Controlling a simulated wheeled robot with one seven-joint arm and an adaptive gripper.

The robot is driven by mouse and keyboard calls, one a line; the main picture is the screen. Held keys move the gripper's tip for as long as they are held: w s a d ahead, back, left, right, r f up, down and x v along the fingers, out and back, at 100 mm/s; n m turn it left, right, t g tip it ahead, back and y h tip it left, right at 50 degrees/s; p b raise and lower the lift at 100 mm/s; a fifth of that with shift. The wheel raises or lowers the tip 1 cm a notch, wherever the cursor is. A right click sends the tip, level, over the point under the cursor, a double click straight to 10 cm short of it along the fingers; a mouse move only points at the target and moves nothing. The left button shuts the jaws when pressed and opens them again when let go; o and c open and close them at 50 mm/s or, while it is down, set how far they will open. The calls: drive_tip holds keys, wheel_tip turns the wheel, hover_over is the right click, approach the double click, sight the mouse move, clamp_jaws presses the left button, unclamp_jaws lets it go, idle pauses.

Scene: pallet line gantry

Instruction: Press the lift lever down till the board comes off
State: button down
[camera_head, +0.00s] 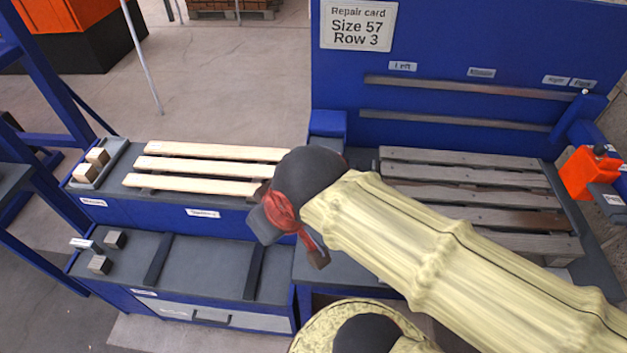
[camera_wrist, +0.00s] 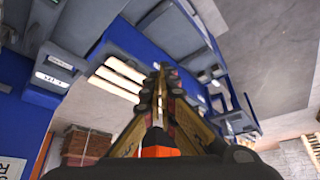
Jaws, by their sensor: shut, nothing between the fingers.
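Weathered grey boards (camera_head: 465,172) lie in a row across dark supports on the right bench in the head view. One board (camera_head: 500,216) is browner than the others. A blue bar with a pale tip (camera_head: 573,115) slants up at the right end of the bench; I cannot tell whether it is the lift lever. My gripper (camera_head: 318,260) hangs left of the boards, apart from them and from the bar. My arm hides part of the boards. In the wrist view my gripper (camera_wrist: 158,70) is shut and empty, with the fingertips together.
Pale new boards (camera_head: 205,168) lie on the left blue bench, beside a tray of small blocks (camera_head: 88,170). Below is a dark shelf (camera_head: 205,265). A blue back panel (camera_head: 450,40) carries a repair card (camera_head: 358,25) reading Size 57, Row 3. An orange box (camera_head: 588,172) stands far right.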

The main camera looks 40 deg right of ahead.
drive_tip(key=w+d+r+n+g+p, duration=0.2)
drive_tip(key=w+d+r+p, duration=0.15)
drive_tip(key=d+p, duration=0.3)
drive_tip(key=w+d+r+n+g+p, duration=0.25)
drive_tip(key=w+d+p, duration=0.2)
drive_tip(key=p, duration=0.25)
drive_tip(key=d+f+n+g+y+p, duration=0.1)
drive_tip(key=d+f+n+g+p, duration=0.1)
drive_tip(key=d+p, duration=0.6)
drive_tip(key=d+n, duration=0.1)
drive_tip(key=d, duration=0.3)
drive_tip(key=shift+w+d+f+p, duration=0.15)
drive_tip(key=shift+d+f+p, duration=0.15)
drive_tip(key=shift+d+p, duration=0.1)
drive_tip(key=shift+n, duration=0.25)
drive_tip(key=f, duration=0.4)
drive_tip(key=a+f, duration=0.1)
drive_tip(key=f, duration=0.4)
drive_tip(key=s+f, duration=0.1)
drive_tip(key=f, duration=0.4)
drive_tip(key=shift+a+p, duration=0.15)
drive_tip(key=shift+p, duration=0.2)
drive_tip(key=shift+f, duration=0.1)
